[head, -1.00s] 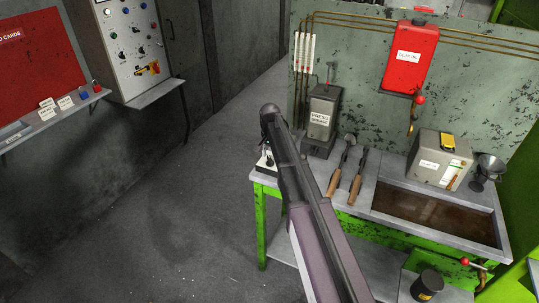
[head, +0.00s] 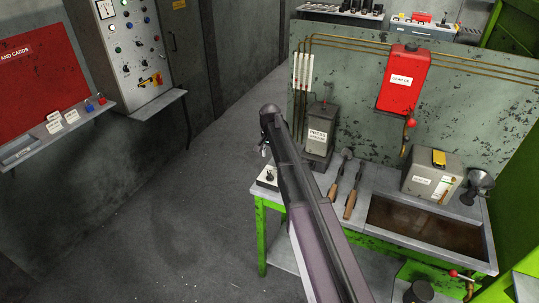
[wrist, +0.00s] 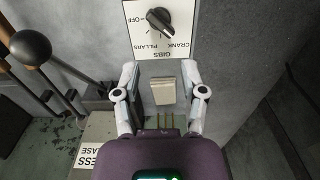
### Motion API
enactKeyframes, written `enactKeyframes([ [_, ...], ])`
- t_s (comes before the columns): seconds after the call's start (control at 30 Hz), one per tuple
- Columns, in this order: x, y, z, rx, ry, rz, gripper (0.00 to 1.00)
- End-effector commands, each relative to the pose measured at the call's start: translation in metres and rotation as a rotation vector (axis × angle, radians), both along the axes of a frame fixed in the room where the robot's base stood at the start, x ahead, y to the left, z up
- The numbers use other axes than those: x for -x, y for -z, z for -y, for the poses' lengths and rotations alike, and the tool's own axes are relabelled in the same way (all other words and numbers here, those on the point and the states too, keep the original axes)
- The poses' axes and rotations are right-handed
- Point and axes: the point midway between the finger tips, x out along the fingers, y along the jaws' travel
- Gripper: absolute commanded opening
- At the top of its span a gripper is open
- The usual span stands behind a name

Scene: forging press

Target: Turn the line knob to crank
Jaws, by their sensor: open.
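The line knob (wrist: 160,21) is black with a pale mark and sits on a white plate (wrist: 186,10) at the top of the wrist view. The plate's lettering, upside down, reads OFF, PILLARS, CRANK and GIBS. The knob lies slanted from upper left to lower right; I cannot tell for sure which label it points at. In the head view the plate (head: 266,184) is at the bench's left end, partly behind my arm. My gripper (wrist: 160,72) is open, its two fingers apart below the knob in the picture, not around it. A pale block (wrist: 162,92) shows between the fingers.
A lever with a dark ball (wrist: 31,47) stands left in the wrist view, by the press grease box (head: 318,135). Two wooden-handled tools (head: 349,190) and a trough (head: 425,222) lie to the right. Open floor (head: 190,210) is left of the bench.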

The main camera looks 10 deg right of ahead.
Motion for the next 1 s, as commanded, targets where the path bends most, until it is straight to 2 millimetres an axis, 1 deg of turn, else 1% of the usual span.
enactKeyframes([
  [0.03,0.000,-0.009,0.000,0.000,0.000,0.000,0.54],
  [0.4,0.000,-0.040,0.000,0.000,0.000,0.000,0.54],
  [0.43,0.008,-0.034,0.000,0.000,-0.009,0.000,0.54],
  [0.5,0.019,-0.031,0.000,0.000,-0.028,0.000,0.54],
  [1.0,0.085,-0.023,-0.003,0.000,-0.162,0.000,0.54],
])
